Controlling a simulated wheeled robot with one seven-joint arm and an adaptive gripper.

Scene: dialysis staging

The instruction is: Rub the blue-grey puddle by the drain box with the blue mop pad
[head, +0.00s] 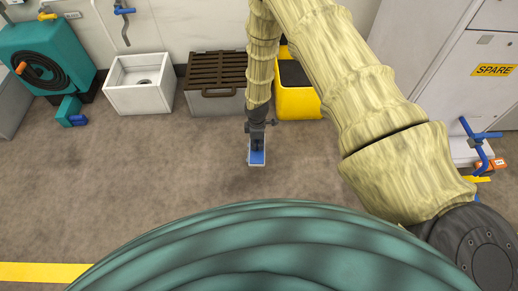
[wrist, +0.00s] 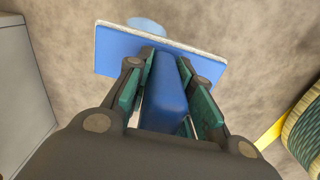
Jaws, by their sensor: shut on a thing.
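My gripper (head: 257,138) is shut on the upright blue handle (wrist: 166,98) of the blue mop pad (head: 257,158). The pad is a flat blue plate with a pale edge, and it spans the top of the wrist view (wrist: 115,48). The blue-grey puddle (wrist: 147,23) shows just past the pad's far edge in the wrist view, partly hidden by the pad. I cannot make out the puddle in the head view. I cannot tell whether the pad touches the floor. A grey box with a brown slatted lid (head: 214,68), likely the drain box, stands behind and left of my gripper.
A white basin (head: 140,98) stands left of the slatted box, and a yellow bucket (head: 297,103) right of it. A teal hose unit (head: 48,50) is at far left. White cabinets (head: 440,60) stand at right. Brown floor (head: 150,170) around the pad is clear.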

